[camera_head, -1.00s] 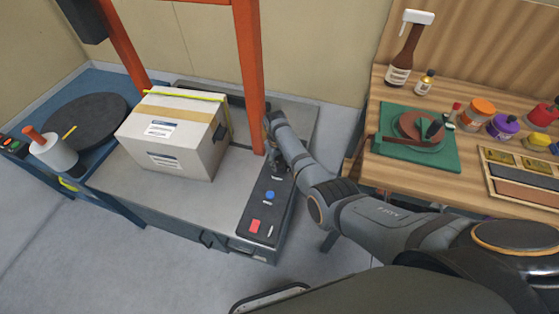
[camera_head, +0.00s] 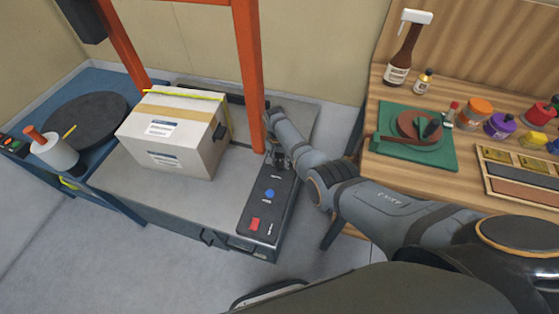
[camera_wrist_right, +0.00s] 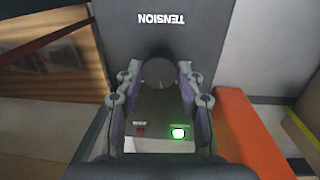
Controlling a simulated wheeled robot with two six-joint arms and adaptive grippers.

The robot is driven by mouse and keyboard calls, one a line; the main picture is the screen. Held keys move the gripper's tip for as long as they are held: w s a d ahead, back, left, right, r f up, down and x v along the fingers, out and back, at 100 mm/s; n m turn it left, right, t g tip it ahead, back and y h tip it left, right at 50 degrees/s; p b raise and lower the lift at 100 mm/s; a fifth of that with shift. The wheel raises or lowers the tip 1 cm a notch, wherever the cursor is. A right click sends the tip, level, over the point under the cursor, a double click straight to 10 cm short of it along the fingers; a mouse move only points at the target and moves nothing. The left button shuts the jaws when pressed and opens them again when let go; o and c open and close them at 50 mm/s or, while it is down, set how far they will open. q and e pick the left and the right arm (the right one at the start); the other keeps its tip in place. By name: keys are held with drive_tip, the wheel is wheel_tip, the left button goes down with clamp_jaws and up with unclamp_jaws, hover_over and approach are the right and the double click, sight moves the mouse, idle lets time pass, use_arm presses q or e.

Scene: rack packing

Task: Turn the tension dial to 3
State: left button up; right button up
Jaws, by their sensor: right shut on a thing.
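The tension dial (camera_wrist_right: 158,72) is a dark round knob on the dark control panel (camera_head: 259,211) of the strapping machine. The TENSION label (camera_wrist_right: 161,20) shows upside down above it in the right wrist view. My right gripper (camera_wrist_right: 157,82) is shut on the dial, with a finger on each side of it. In the head view my right gripper (camera_head: 278,160) is at the far part of the panel and hides the dial. I cannot read the dial's setting. My left gripper is not in view.
A blue button (camera_head: 269,194) and a red button (camera_head: 254,224) are on the panel's near part. A lit green switch (camera_wrist_right: 179,133) shows in the wrist view. The orange arch (camera_head: 248,75) rises beside my gripper. A strapped carton (camera_head: 188,165) stands left; a wooden bench (camera_head: 375,170) is right.

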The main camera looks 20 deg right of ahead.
sight(278, 162)
drive_tip(key=shift+m, duration=0.8)
drive_tip(key=o, duration=1.2)
drive_tip(key=r, duration=1.2)
drive_tip(key=shift+w+a, duration=0.2)
drive_tip(key=shift+w, duration=0.1)
